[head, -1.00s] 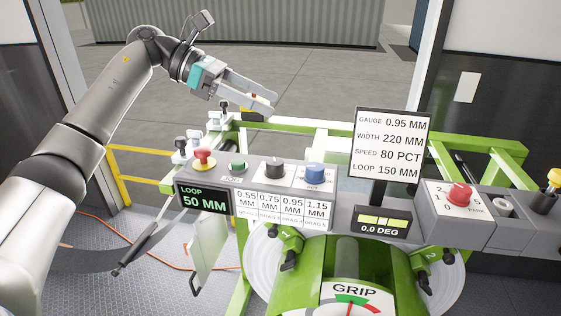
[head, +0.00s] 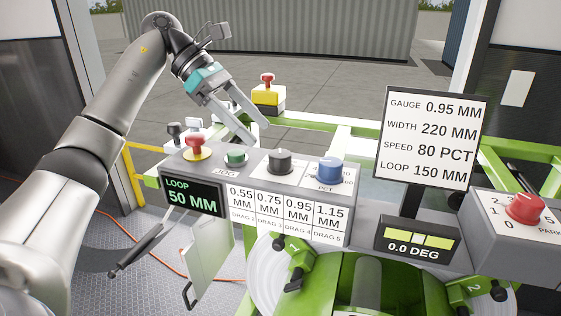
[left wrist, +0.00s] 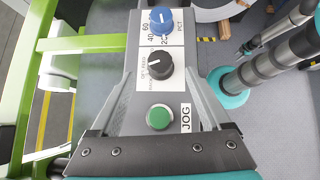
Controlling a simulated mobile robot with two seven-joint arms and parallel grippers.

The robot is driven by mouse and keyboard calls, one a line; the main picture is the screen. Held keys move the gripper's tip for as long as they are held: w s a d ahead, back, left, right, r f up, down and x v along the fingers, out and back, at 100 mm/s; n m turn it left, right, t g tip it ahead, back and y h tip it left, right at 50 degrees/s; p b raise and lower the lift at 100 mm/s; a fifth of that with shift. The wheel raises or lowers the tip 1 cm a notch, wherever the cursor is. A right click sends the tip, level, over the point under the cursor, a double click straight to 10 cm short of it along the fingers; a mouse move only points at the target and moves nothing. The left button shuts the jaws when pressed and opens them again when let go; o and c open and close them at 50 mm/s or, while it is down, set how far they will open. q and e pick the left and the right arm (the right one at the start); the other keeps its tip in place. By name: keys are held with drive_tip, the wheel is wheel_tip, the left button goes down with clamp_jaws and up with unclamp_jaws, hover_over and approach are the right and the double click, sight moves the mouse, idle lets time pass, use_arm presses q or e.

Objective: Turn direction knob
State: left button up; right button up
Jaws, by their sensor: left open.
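The black knob (head: 279,162) stands on the sloped top of the grey control panel (head: 215,175), between the green JOG button (head: 236,158) and the blue PCT knob (head: 329,170). I take it as the direction knob; its label is too small to read surely. My left gripper (head: 259,133) is open and empty, behind and above the panel, fingers pointing down toward the black knob. In the left wrist view the black knob (left wrist: 158,67) lies ahead between the two fingers (left wrist: 158,80), apart from them. Its white pointer line shows.
A red mushroom button (head: 195,143) is at the panel's left end. The loop display (head: 192,195) reads 50 MM. A sign (head: 432,135) stands right of the knobs. A red PARK knob (head: 525,208) is far right. Green rails (head: 350,130) run behind.

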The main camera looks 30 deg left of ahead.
sight(280, 153)
use_arm(q)
drive_tip(key=b+x, duration=0.1)
drive_tip(key=x, duration=0.6)
drive_tip(key=shift+w+d+f, duration=0.15)
drive_tip(key=shift+d+f, duration=0.1)
use_arm(e)
drive_tip(key=shift+w+f, duration=0.6)
drive_tip(key=shift+f, duration=0.05)
use_arm(q)
drive_tip(key=shift+c, duration=0.3)
clamp_jaws()
use_arm(e)
drive_tip(key=shift+s+f, duration=0.1)
drive_tip(key=shift+f, duration=0.05)
use_arm(q)
drive_tip(key=n+t+y+b, duration=0.1)
drive_tip(key=n+t+b, duration=0.1)
drive_tip(key=n, duration=0.1)
drive_tip(key=shift+f+n, duration=0.1)
drive_tip(key=shift+n, duration=0.2)
drive_tip(key=shift+n+t+y+b, duration=0.3)
drive_tip(key=shift+n+t+y, duration=0.4)
drive_tip(key=shift+n+t, duration=0.3)
drive_tip(key=shift+n+t+y, duration=0.4)
drive_tip(key=shift+n+y, duration=0.3)
drive_tip(key=shift+n, duration=0.5)
use_arm(e)
drive_tip(key=shift+f, duration=1.2)
